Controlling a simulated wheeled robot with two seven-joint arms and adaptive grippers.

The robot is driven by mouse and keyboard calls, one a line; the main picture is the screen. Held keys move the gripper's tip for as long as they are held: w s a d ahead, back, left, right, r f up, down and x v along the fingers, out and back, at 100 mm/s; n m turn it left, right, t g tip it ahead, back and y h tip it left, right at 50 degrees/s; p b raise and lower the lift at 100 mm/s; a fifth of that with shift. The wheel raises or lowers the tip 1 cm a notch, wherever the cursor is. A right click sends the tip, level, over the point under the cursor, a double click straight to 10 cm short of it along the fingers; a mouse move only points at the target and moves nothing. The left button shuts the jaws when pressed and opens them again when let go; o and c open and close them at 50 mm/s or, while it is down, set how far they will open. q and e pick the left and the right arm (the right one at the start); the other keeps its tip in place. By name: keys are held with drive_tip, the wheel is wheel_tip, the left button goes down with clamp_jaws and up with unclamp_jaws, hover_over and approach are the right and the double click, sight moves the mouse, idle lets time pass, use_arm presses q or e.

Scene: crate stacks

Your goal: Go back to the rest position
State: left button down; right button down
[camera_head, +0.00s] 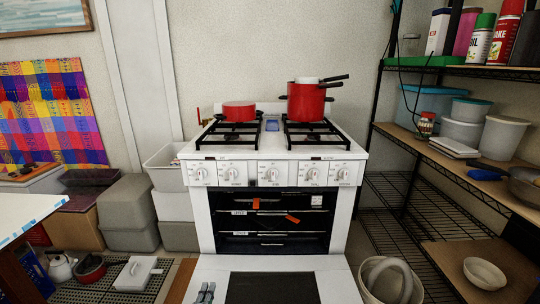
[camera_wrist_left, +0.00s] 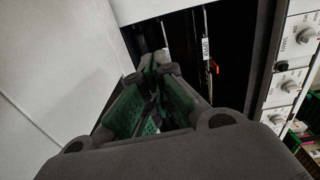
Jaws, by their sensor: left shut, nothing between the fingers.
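My left gripper (camera_head: 206,292) shows small at the bottom edge of the head view, in front of the left part of the open oven door (camera_head: 335,282). In the left wrist view its green-padded fingers (camera_wrist_left: 160,62) are together, with nothing between them. Beyond them in that view are the dark oven opening with its racks and the knobs (camera_wrist_left: 290,84) at the right. The white stove (camera_head: 270,172) stands in the middle of the head view, with its oven (camera_head: 273,222) open. My right gripper is in neither view.
Red pots (camera_head: 307,103) stand on the burners. Grey crates (camera_head: 130,207) are stacked left of the stove. A shelf rack (camera_head: 455,165) with tubs and bottles fills the right. A white basket (camera_head: 373,283) stands on the floor right of the oven door. A table corner (camera_head: 25,210) juts in at the left.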

use_arm(q)
drive_tip(key=shift+s, duration=0.2)
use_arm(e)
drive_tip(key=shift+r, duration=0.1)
